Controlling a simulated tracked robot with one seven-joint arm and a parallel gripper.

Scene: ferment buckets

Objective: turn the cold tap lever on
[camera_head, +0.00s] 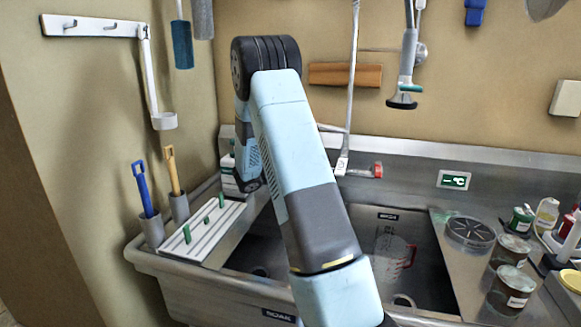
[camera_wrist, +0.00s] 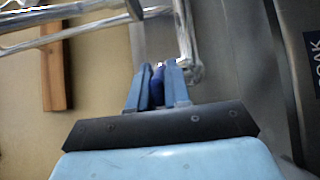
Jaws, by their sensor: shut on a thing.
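My gripper (camera_wrist: 157,80) shows in the wrist view with its two blue fingers closed about a dark blue piece, the cold tap lever (camera_wrist: 157,84). The lever sits between the fingers, beside the chrome tap pipework (camera_wrist: 186,42). How far the lever is turned cannot be told. In the head view my arm hides the gripper and the blue lever. The tap body (camera_head: 342,165) shows there just right of my arm, with a red-ended lever (camera_head: 377,170) on its right side.
A steel sink (camera_head: 190,275) lies below, with a measuring jug (camera_head: 388,255) in its right basin. A spray head (camera_head: 404,98) hangs right of the tap pipe. A white ribbed board (camera_head: 203,236) lies at left. Jars (camera_head: 510,290) crowd the right counter.

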